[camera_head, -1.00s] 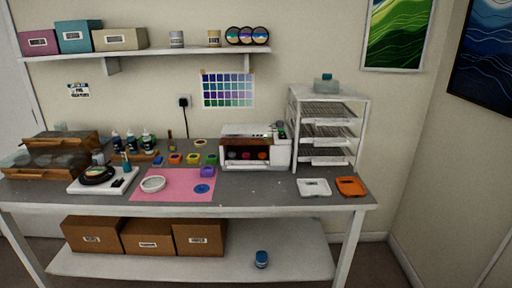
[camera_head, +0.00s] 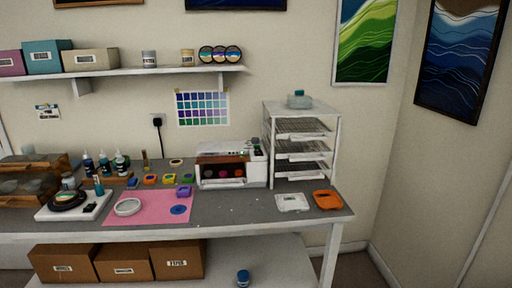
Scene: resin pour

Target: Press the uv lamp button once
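The UV lamp looks to be the white box-shaped unit (camera_head: 232,163) on the worktable, left of the white shelf rack. Its open front shows several small coloured round pieces inside. A small green spot and dark details show on its top right; I cannot make out which of these is the button. Neither of my grippers is in view.
The grey worktable (camera_head: 246,212) holds a pink mat (camera_head: 150,214), several bottles and small coloured moulds. A white rack (camera_head: 303,148) stands right of the lamp. A white tray (camera_head: 292,202) and an orange tray (camera_head: 327,200) lie in front of it.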

